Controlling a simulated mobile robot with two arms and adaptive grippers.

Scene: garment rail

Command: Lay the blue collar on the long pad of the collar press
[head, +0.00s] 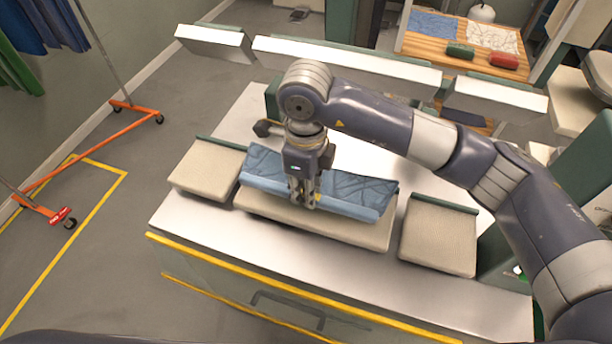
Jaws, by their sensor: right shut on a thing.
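The blue collar (350,194) is a long blue piece with a creased surface. It lies along the back part of the long pad (330,228), the middle beige pad of the collar press (180,232). The pad's front strip is bare. My right gripper (303,204) points down at the collar's middle and is shut on it, hiding a small part of it. I cannot tell whether the collar rests its full weight on the pad. My left gripper is not in view.
Shorter beige pads flank the long pad on the left (208,168) and right (438,236). White upper press plates (345,62) hang behind. A garment rail (98,135) with an orange base stands at left. A wooden shelf (450,50) holds cloths and rolls.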

